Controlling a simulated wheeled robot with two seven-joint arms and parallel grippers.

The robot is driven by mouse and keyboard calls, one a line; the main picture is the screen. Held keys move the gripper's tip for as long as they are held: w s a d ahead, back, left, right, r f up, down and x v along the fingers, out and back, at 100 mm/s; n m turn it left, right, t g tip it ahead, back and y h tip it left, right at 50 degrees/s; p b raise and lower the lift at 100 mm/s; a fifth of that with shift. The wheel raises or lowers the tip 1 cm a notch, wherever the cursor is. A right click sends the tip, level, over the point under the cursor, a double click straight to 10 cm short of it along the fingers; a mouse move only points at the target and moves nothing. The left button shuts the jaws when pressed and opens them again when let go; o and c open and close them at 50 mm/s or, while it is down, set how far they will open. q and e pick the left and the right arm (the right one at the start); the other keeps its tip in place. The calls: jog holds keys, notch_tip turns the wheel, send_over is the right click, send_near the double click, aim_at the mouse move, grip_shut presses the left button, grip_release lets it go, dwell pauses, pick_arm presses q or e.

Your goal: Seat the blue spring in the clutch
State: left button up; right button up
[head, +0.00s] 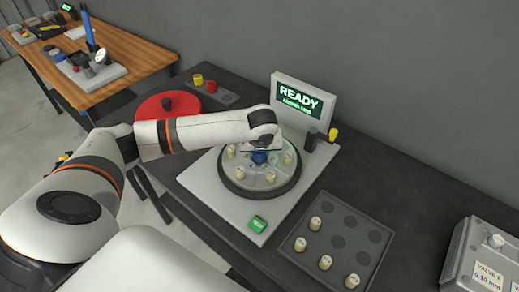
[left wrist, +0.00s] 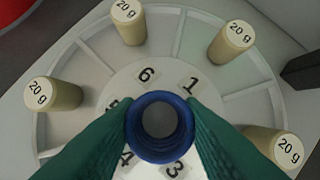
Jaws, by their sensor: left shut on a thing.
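The blue spring (head: 259,158) is in my left gripper (head: 260,151), over the middle of the round clutch plate (head: 262,188). In the left wrist view the spring (left wrist: 160,153) shows as a blue ring seen end-on, between the green fingertips of my left gripper (left wrist: 160,122), which is shut on it. The plate (left wrist: 108,84) below has numbered sectors around its hub, and 20 g weights (left wrist: 231,47) stand on it. The spring covers the middle of the hub. I cannot tell whether its lower end touches the plate. My right gripper is not in view.
A READY screen (head: 301,97) stands behind the plate. A green button (head: 257,223) is at the base's front. A grey tray (head: 345,232) with several weights lies to the right. A red disc (head: 150,110) lies to the left. A valve box (head: 486,262) stands far right.

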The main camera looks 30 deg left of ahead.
pick_arm(q)
jog(key=shift+f, duration=0.1)
jog(key=o, duration=1.1)
jog(key=shift+d, duration=0.1)
jog(key=shift+c, duration=0.2)
jog(key=shift+f, duration=0.1)
jog(key=shift+s, duration=0.1)
jog(key=shift+o, duration=0.4)
jog(key=shift+o, duration=1)
jog(key=shift+s+a, duration=0.15)
jog(key=shift+a, duration=0.05)
